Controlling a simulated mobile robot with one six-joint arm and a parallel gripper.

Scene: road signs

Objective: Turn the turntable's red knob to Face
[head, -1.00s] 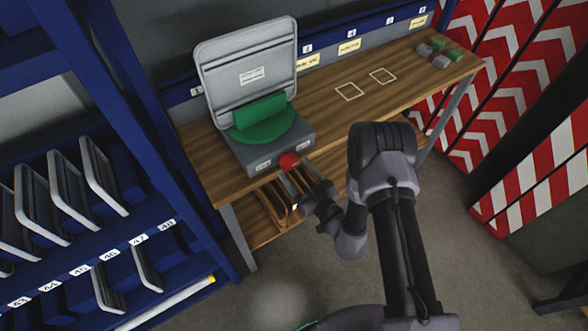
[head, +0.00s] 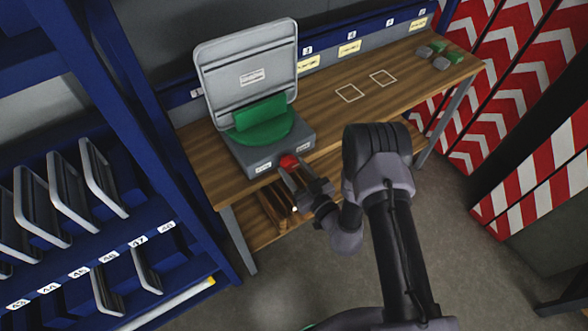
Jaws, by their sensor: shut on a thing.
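The turntable has a grey base box (head: 262,158) at the left end of the wooden bench, with a green round plate (head: 262,132) on top. A grey sign (head: 246,75) stands upright in the green holder, its ribbed side with a small label toward me. The red knob (head: 289,161) is on the front of the base, between two small white labels too small to read. My gripper (head: 290,167) is at the knob, its fingers shut on it from the front. The fingers hide part of the knob.
The bench top (head: 330,115) is clear around two white outlined squares. Several small grey and green blocks (head: 441,53) lie at its far right. A blue rack (head: 130,225) with grey signs stands at left, red-and-white chevron panels (head: 535,60) at right.

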